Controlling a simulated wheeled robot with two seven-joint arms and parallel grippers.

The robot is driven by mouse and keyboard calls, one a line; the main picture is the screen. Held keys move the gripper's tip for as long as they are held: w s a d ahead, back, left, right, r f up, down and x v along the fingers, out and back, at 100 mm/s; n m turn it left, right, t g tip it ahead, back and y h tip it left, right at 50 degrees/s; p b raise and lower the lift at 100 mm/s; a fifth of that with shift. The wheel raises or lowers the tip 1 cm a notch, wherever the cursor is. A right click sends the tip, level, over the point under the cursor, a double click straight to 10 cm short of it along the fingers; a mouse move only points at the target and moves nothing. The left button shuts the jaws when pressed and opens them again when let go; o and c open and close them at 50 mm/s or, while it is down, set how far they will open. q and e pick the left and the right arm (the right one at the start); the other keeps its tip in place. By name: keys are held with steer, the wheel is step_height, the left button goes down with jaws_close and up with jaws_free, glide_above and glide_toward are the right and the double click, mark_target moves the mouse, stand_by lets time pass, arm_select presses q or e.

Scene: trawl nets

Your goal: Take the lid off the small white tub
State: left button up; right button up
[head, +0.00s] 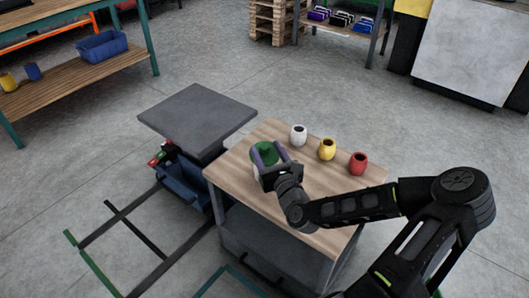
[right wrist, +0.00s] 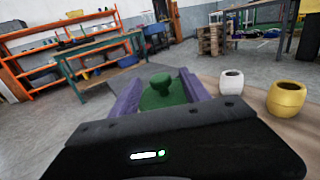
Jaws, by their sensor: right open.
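A green lid (head: 268,153) with a round knob shows over the left part of the wooden tabletop. It also shows in the right wrist view (right wrist: 160,92), between my purple fingers. The body under the lid is mostly hidden by my gripper, so I cannot tell its colour or how the lid sits. A small white tub (head: 298,135) with a dark open mouth stands behind and to the right; it also shows in the right wrist view (right wrist: 231,82). My right gripper (head: 267,154) is open, its fingers on either side of the green lid. My left gripper is not in view.
A yellow pot (head: 327,149) and a red pot (head: 358,163) stand in a row with the white tub on the wooden tabletop (head: 235,163). A grey platform (head: 197,112) adjoins at the left, with a blue bin (head: 183,183) below. The tabletop's front is partly clear.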

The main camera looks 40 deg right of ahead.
mark_target(263, 143)
steer(key=shift+w, duration=0.2)
steer(key=b+x, duration=0.1)
steer(key=x, duration=0.4)
steer(key=shift+r, duration=0.1)
steer(key=shift+d, duration=0.1)
stand_by(0.5)
jaws_close()
stand_by(0.4)
